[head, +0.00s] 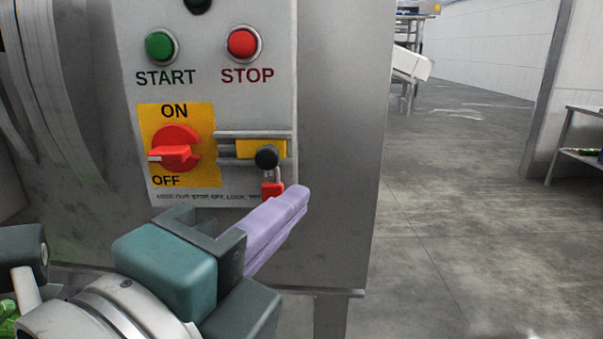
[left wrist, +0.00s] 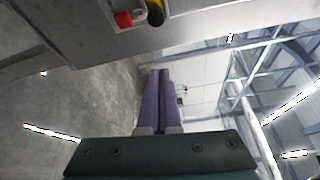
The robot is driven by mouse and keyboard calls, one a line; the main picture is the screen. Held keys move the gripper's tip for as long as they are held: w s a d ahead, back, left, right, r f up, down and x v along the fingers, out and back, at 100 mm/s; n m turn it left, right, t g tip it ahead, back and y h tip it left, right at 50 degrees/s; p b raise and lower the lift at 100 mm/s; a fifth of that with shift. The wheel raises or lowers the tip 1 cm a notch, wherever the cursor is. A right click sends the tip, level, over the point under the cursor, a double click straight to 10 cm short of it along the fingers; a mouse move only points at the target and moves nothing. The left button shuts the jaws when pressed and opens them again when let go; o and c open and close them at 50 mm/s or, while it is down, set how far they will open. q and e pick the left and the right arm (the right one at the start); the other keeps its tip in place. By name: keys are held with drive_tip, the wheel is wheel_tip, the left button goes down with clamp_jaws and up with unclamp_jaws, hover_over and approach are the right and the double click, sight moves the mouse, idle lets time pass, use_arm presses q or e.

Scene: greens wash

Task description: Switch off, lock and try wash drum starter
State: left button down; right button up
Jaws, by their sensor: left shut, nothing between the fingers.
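The starter panel (head: 215,95) is a grey plate on the metal housing with a green START button (head: 160,46) and a red STOP button (head: 242,43). Its red rotary switch (head: 175,148) has its handle level, the white mark at the left, above the OFF label. To its right, a yellow slide with a black knob (head: 266,157) sits in a grey rail. A red padlock (head: 271,190) hangs below the knob; it also shows in the left wrist view (left wrist: 130,18). My left gripper (head: 300,196) is shut and empty, its purple fingertips just below right of the padlock. My right gripper is out of view.
Grey ribbed metal (head: 50,90) stands left of the panel. The housing's lower edge (head: 335,292) runs below my left gripper. Concrete floor (head: 455,210) is open on the right, with a metal table (head: 580,158) at the far right edge. Some greens (head: 8,318) show at bottom left.

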sight(249, 153)
use_arm(q)
drive_tip(key=shift+w+a+r+p, duration=0.1)
drive_tip(key=shift+w+a+p, duration=0.1)
drive_tip(key=shift+w, duration=1.05)
drive_tip(key=shift+w+a+p, duration=0.1)
drive_tip(key=shift+w+p, duration=0.15)
drive_tip(key=shift+w, duration=1.05)
drive_tip(key=shift+w+a+r+p, duration=0.1)
drive_tip(key=shift+w+p, duration=0.1)
drive_tip(key=shift+w, duration=1.05)
drive_tip(key=shift+f, duration=0.1)
drive_tip(key=a, duration=0.4)
drive_tip(key=shift+a, duration=0.15)
